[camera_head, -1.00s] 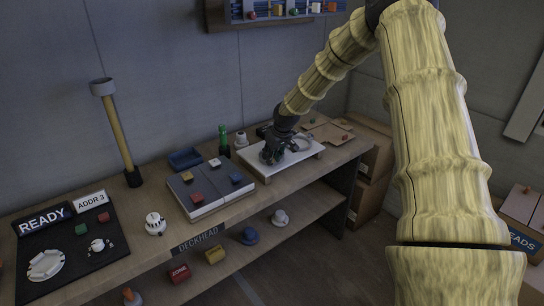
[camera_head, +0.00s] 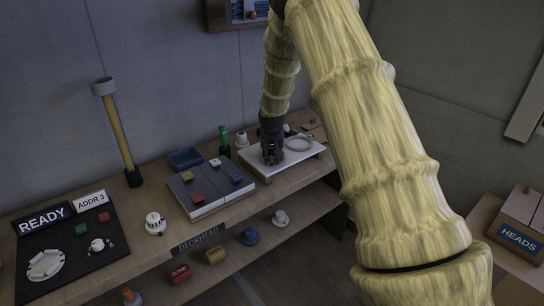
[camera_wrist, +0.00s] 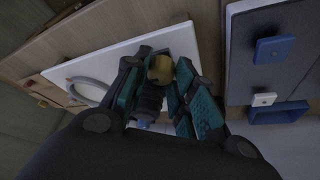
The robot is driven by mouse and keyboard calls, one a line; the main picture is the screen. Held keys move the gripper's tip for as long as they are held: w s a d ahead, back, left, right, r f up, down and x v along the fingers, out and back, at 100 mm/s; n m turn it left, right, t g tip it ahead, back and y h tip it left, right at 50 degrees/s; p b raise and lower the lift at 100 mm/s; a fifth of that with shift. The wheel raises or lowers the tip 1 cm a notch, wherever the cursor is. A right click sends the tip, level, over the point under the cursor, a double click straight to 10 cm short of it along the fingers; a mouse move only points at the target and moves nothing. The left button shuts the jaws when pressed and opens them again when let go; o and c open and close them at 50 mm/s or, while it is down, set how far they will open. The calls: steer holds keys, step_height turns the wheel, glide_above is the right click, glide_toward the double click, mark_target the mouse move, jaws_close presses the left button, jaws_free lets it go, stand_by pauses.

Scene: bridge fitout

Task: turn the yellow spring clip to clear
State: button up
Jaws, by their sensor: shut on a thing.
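My gripper (camera_head: 271,158) points down over the left part of a white raised board (camera_head: 301,154) on the bench. In the wrist view, its teal-padded fingers (camera_wrist: 162,82) are closed around a small dull yellow piece (camera_wrist: 161,68), which looks like the spring clip. A dark round fitting (camera_wrist: 150,97) sits beside the yellow piece, between the fingers. The fingers cover part of both. The clip's exact angle cannot be told. A grey hose loop (camera_wrist: 90,90) lies on the board beside the gripper, also seen in the head view (camera_head: 299,143).
A grey two-panel box (camera_head: 206,206) with coloured blocks stands left of the board. My arm hides the bench's right end.

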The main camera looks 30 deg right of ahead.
steer(key=shift+m, duration=0.3)
steer(key=o, duration=1)
steer(key=shift+o, duration=0.2)
steer(key=v, duration=1.2)
steer(key=shift+w+a, duration=0.15)
